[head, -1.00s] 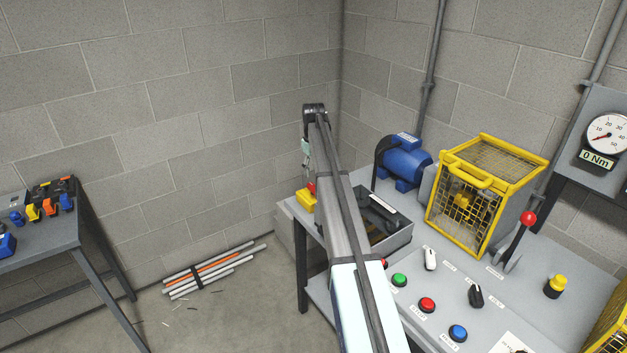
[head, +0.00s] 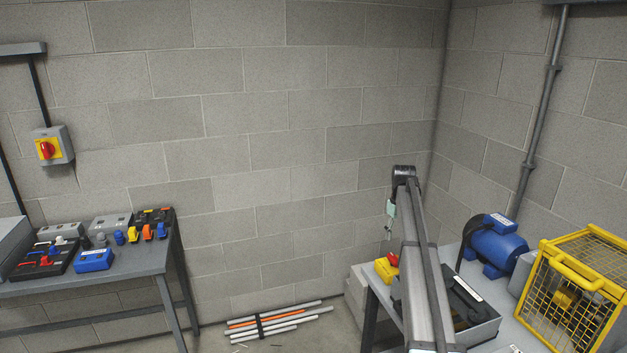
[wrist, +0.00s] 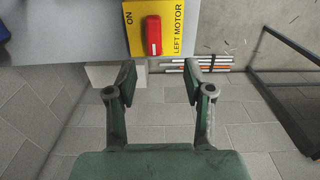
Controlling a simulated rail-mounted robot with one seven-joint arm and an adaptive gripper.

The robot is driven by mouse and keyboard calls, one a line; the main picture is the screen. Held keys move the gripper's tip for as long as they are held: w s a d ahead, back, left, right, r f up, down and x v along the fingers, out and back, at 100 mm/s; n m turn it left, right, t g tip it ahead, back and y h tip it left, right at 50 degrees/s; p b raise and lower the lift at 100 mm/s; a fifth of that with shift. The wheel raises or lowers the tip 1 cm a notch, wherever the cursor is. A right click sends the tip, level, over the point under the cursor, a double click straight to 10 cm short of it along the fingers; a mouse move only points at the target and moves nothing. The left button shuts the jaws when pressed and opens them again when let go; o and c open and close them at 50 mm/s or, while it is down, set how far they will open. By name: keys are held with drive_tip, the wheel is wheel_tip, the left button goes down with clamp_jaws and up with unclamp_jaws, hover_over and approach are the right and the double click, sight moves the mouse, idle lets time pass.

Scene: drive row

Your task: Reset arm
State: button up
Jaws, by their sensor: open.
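My gripper (wrist: 158,80) is open and empty in the wrist view, with its two dark green fingers apart. Ahead of it is a yellow switch plate (wrist: 183,14) marked ON and LEFT MOTOR, with a red handle (wrist: 153,35). The fingertips are apart from the handle in the picture. In the head view my arm reaches up and away at the right of centre. The yellow and red switch (head: 385,270) shows just left of the arm. I cannot make out the fingers in the head view.
A bench with a grey tray (head: 486,331), blue motor (head: 497,246) and yellow cage (head: 570,290) stands right. A left table (head: 140,263) carries coloured parts. Bundled rods (head: 283,322) lie on the floor between. A red-yellow isolator (head: 47,150) is on the wall.

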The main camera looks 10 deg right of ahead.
drive_tip(key=s+a+f+m, duration=0.1)
drive_tip(key=s+a+f, duration=1.1)
drive_tip(key=s, duration=0.4)
drive_tip(key=s+a+f+m, duration=0.1)
drive_tip(key=s+a+f, duration=1)
drive_tip(key=s+f, duration=0.45)
drive_tip(key=s+f+g, duration=0.2)
drive_tip(key=s+f, duration=0.4)
drive_tip(key=s, duration=0.6)
drive_tip(key=s+a+f+g, duration=0.1)
drive_tip(key=s+f+g, duration=0.1)
drive_tip(key=s+f, duration=0.5)
drive_tip(key=s+a+f+g, duration=0.1)
drive_tip(key=s+f, duration=0.6)
drive_tip(key=s, duration=1.1)
drive_tip(key=shift+s+a+g, duration=0.2)
drive_tip(key=shift+a+g, duration=0.05)
drive_tip(key=shift+g, duration=0.65)
